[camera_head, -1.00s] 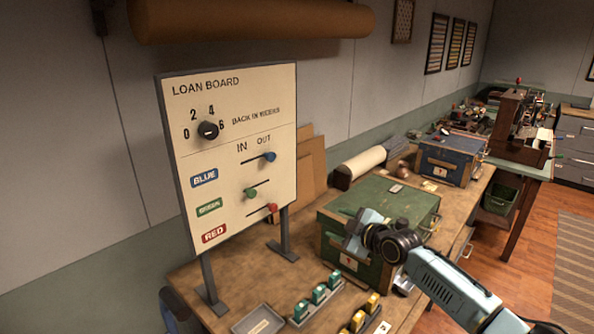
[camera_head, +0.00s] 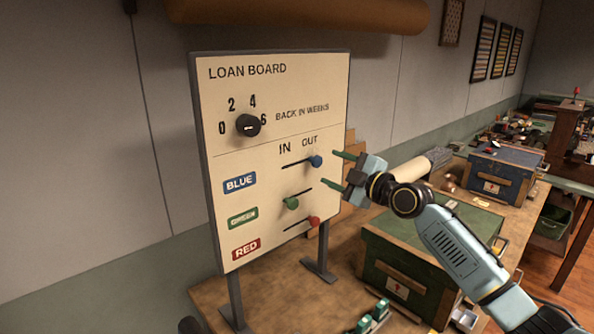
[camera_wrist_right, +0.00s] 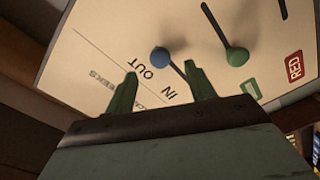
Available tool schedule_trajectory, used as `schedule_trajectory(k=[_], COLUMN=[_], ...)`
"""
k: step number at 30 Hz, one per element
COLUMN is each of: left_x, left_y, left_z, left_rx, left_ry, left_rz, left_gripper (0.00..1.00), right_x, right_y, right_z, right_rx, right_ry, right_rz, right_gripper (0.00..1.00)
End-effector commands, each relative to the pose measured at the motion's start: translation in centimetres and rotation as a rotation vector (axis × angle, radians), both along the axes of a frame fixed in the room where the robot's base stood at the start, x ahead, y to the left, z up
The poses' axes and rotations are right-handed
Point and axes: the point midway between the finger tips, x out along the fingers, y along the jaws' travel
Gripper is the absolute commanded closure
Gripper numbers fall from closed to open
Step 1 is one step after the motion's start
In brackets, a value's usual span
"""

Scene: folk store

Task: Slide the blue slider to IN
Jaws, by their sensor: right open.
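The loan board (camera_head: 275,85) stands upright on two legs on the workbench. Its blue slider knob (camera_head: 316,162) is at the right end of its slot, under OUT. The green knob (camera_head: 291,203) is at the left end of its slot, and the red knob (camera_head: 314,221) is at the right end. My right gripper (camera_head: 341,169) is open and empty, just right of the blue knob, its green fingers pointing at the board. In the right wrist view the blue knob (camera_wrist_right: 160,57) shows just beyond the open fingers (camera_wrist_right: 160,88), apart from them. My left gripper is not in view.
A black dial (camera_head: 248,125) sits on the board's upper part. A green chest (camera_head: 400,283) stands on the workbench below my right arm, and a blue chest (camera_head: 500,178) stands farther back. A brown roll (camera_head: 300,12) hangs above the board.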

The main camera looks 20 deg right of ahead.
Motion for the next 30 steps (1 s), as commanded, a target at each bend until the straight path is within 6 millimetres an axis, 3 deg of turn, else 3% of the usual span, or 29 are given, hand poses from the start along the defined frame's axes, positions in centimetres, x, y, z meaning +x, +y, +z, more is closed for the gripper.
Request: schedule_trajectory(k=[5, 13, 30], left_x=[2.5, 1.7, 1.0], left_y=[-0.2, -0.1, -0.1], left_z=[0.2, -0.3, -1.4], left_rx=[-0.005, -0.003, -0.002], left_ry=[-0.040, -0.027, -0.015], left_rz=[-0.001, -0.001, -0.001], left_gripper=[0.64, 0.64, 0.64], right_x=[2.2, 5.2, 5.3], right_y=[0.7, 1.9, 1.8], right_z=[0.0, 0.0, -0.1], right_rx=[0.004, 0.003, 0.000], right_ry=[-0.002, 0.000, 0.001], right_rz=[-0.001, 0.000, 0.000], right_gripper=[0.45, 0.45, 0.45])
